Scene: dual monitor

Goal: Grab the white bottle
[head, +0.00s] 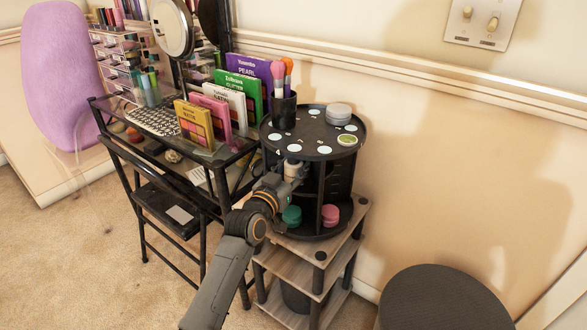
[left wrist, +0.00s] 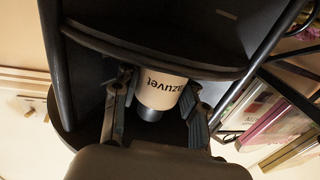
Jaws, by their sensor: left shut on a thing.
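A white bottle with dark lettering and a dark end shows in the left wrist view (left wrist: 162,90), between the two fingers of my left gripper (left wrist: 157,112). The fingers are shut on its sides. In the head view, my left gripper (head: 290,176) reaches into the black round organizer (head: 318,128), below its top tier. Only a small pale part of the bottle (head: 292,163) shows there, and the gripper hides the rest. The bottle is inside the organizer's shelf space. I cannot tell whether it touches the shelf. My right gripper is in neither view.
The organizer's top holds a brush cup (head: 283,110) and a stack of silver tins (head: 338,113). A green jar (head: 292,215) and a pink jar (head: 330,214) stand on its lower tier. A desk with palettes (head: 195,123) is at left, a black stool (head: 443,298) at lower right.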

